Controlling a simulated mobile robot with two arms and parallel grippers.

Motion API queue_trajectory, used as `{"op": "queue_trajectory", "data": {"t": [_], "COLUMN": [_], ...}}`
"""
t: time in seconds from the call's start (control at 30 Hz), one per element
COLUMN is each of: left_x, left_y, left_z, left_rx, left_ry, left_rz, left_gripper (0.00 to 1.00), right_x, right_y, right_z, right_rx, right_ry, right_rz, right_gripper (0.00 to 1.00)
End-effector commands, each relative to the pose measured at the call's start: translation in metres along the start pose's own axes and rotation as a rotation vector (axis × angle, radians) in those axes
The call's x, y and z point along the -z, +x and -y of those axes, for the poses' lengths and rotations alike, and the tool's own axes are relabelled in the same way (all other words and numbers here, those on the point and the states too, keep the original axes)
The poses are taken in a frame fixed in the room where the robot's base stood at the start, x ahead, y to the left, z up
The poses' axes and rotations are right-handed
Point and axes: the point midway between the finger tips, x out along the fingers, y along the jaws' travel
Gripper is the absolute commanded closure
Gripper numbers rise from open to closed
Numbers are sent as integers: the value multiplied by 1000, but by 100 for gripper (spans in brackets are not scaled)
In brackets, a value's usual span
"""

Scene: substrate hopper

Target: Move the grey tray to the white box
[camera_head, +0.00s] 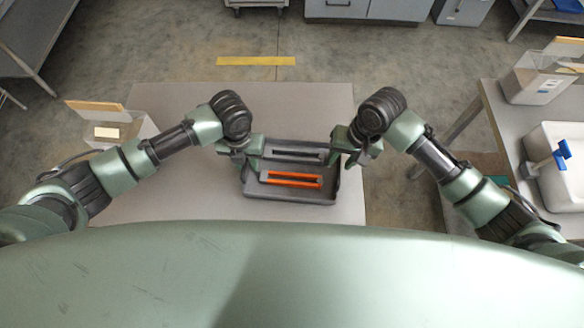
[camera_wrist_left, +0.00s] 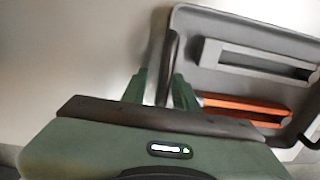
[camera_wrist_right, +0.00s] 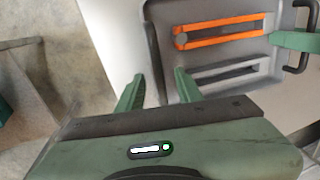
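The grey tray (camera_head: 262,192) rests on the table in front of me, holding one orange slotted piece (camera_head: 290,179) and one grey slotted piece (camera_head: 293,153). It has dark bar handles at its two ends. My left gripper (camera_head: 246,162) is at its left end, fingers apart, with the left handle (camera_wrist_left: 170,50) between them. My right gripper (camera_head: 352,157) is at its right end, fingers apart, with the right handle (camera_wrist_right: 152,50) between them. Gaps show beside both bars. A whitish box (camera_head: 143,124) stands at the table's left, partly behind my left arm.
The table (camera_head: 180,205) is clear between the box and tray. A side table (camera_head: 515,118) at right carries another whitish box (camera_head: 535,85) and a white basin (camera_head: 565,185) with a blue-handled tool (camera_head: 562,150). A yellow floor strip (camera_head: 256,61) lies beyond the table.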

Motion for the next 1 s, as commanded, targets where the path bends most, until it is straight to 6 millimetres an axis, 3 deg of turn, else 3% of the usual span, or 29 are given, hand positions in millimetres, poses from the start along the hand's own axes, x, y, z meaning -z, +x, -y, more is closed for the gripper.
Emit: {"op": "queue_trajectory", "data": {"t": [0.1, 0.2, 0.23, 1.0], "left_x": [0, 0, 0, 0], "left_y": [0, 0, 0, 0], "left_z": [0, 0, 0, -2], "left_rx": [0, 0, 0, -4], "left_ry": [0, 0, 0, -2], "left_rz": [0, 0, 0, 0], "left_gripper": [74, 100, 100, 100], "right_x": [0, 0, 0, 0], "right_y": [0, 0, 0, 0], "right_z": [0, 0, 0, -2], "right_rx": [0, 0, 0, -5], "right_ry": [0, 0, 0, 2], "right_rz": [1, 1, 0, 1], "right_gripper": [67, 95, 100, 100]}}
